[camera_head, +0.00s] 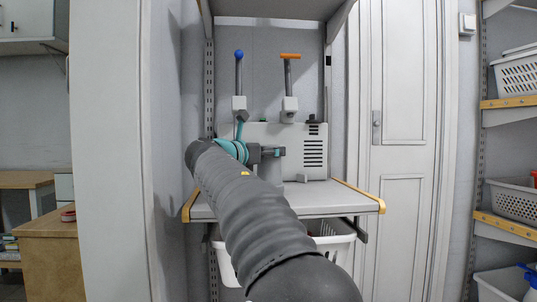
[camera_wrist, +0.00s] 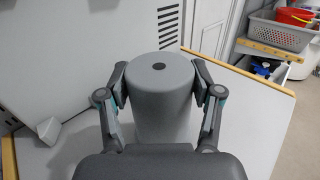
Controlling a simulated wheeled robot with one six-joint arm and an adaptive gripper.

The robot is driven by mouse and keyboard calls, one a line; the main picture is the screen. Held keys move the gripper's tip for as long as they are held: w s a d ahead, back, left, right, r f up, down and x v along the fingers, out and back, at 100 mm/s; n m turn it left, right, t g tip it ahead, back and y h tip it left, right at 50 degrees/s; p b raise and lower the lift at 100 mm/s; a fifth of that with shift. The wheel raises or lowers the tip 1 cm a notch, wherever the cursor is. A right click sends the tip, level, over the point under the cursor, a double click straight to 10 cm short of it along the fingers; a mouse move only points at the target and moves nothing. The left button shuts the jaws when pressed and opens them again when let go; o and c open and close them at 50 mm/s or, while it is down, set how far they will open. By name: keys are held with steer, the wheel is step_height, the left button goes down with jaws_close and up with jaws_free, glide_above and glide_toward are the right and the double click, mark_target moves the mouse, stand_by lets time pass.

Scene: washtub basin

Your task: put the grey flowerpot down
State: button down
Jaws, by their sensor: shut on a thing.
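The grey flowerpot (camera_wrist: 161,98) is between the two fingers of my gripper (camera_wrist: 160,78) in the wrist view. Its flat end with a dark round hole in the middle faces up, so it looks upside down. My gripper is shut on its sides. The pot's lower end is hidden behind the gripper body, so I cannot tell whether it touches the grey shelf (camera_wrist: 250,118). In the head view my gripper (camera_head: 272,152) is above the shelf (camera_head: 325,199), in front of a light grey boxy appliance (camera_head: 290,132); my arm hides most of the pot there.
The appliance with dark vents stands at the back of the shelf, with two levers, one blue-tipped (camera_head: 239,70) and one orange-topped (camera_head: 290,70). A white basket (camera_head: 340,244) is under the shelf. Bare shelf shows right of the pot. Side shelves hold baskets (camera_head: 515,73).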

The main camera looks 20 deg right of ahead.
steer(key=shift+f, duration=0.15)
steer(key=shift+c, duration=1)
jaws_free()
steer(key=shift+r, duration=0.2)
steer(key=v, duration=0.6)
steer(key=shift+s+a, duration=0.15)
steer(key=shift+a, duration=0.2)
steer(key=shift+o, duration=0.7)
steer(key=shift+a+f, duration=0.2)
steer(key=shift+f, duration=0.1)
steer(key=shift+f+b+x, duration=0.2)
steer(key=shift+f+x, duration=0.05)
steer(key=shift+x, duration=1)
steer(key=shift+f+b+x, duration=0.2)
steer(key=shift+f+x, duration=0.05)
steer(key=shift+x, duration=1)
steer(key=shift+f+b+x, duration=0.2)
steer(key=shift+f+x, duration=0.05)
steer(key=shift+x, duration=1)
